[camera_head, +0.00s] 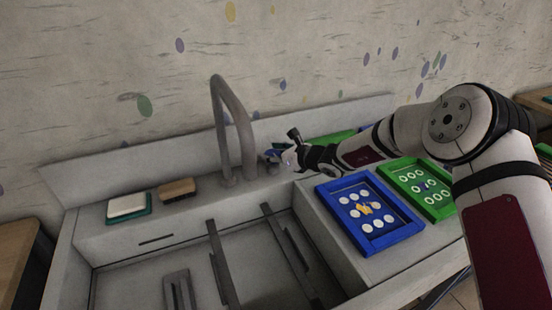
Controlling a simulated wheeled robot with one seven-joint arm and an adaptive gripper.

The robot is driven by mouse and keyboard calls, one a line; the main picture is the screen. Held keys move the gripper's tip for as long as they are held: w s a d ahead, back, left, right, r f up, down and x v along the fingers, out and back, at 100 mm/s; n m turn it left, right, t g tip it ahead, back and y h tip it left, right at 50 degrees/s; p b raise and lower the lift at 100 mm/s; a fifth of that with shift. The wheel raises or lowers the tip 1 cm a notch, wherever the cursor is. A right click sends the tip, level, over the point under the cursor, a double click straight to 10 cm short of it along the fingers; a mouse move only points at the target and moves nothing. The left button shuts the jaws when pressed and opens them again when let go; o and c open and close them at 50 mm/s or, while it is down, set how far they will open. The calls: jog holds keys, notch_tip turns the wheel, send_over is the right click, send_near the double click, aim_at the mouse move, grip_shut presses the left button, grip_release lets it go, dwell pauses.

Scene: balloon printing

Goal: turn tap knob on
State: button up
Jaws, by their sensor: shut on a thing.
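A grey curved tap (238,130) rises from the back of the sink unit, its spout bending towards the basin. My gripper (272,156) is at the right side of the tap's base, reached across from the right by my arm. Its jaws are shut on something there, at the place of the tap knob. The knob itself is hidden or too small to make out behind the fingers, so its angle cannot be told. No water shows at the spout.
The sink basin (150,275) with dark bars lies in front. A soap-like white block (127,205) and a brown block (178,189) sit at the back left. A blue tray (329,196) and a green tray (437,212) with white discs lie on the right counter, below my arm.

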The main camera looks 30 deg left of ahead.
jog(key=shift+w+f+n+g+y+b, duration=0.15)
jog(key=shift+n+g+b, duration=0.9)
jog(key=shift+b, duration=1.15)
jog(key=shift+f+n+g+y+b, duration=0.15)
jog(key=shift+n+g+b, duration=0.85)
jog(key=shift+b, duration=1.2)
jog(key=n+g+b, duration=0.3)
jog(key=g+b, duration=0.1)
jog(key=shift+b, duration=0.3)
jog(key=shift+r+n+g+h+b, duration=0.15)
jog(key=shift+n+g+h+b, duration=0.45)
jog(key=shift+n+g+b, duration=0.35)
jog(key=shift+r+b, duration=0.1)
jog(key=shift+b, duration=0.25)
jog(key=o, duration=1.2)
jog(key=shift+c, duration=0.2)
jog(key=shift+g, duration=0.3)
jog(key=v, duration=1.2)
jog(key=shift+r, duration=0.15)
